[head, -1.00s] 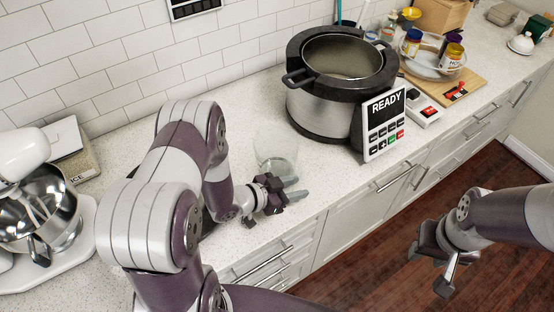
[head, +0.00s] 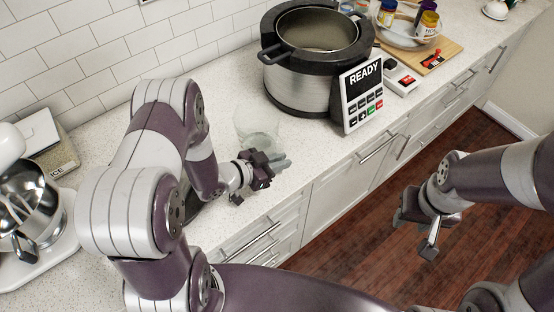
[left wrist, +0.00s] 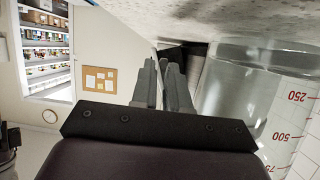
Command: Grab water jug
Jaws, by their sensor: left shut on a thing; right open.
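The water jug (head: 258,135) is clear and see-through, and stands upright at the counter's front, left of the big pot. In the left wrist view the jug (left wrist: 235,95) fills the right side, with red marks such as 250 and 500. My left gripper (head: 270,165) is at the jug's near side. In the left wrist view my left fingers (left wrist: 163,85) are close together beside the jug, shut on a part of it, probably the handle; the grip itself is hard to see. My right gripper (head: 420,225) is open and empty above the floor.
A large steel pot (head: 300,90) with a READY panel (head: 362,95) stands behind and right of the jug. Jars on a tray (head: 405,40) are farther back. Cabinets and drawers line the counter front.

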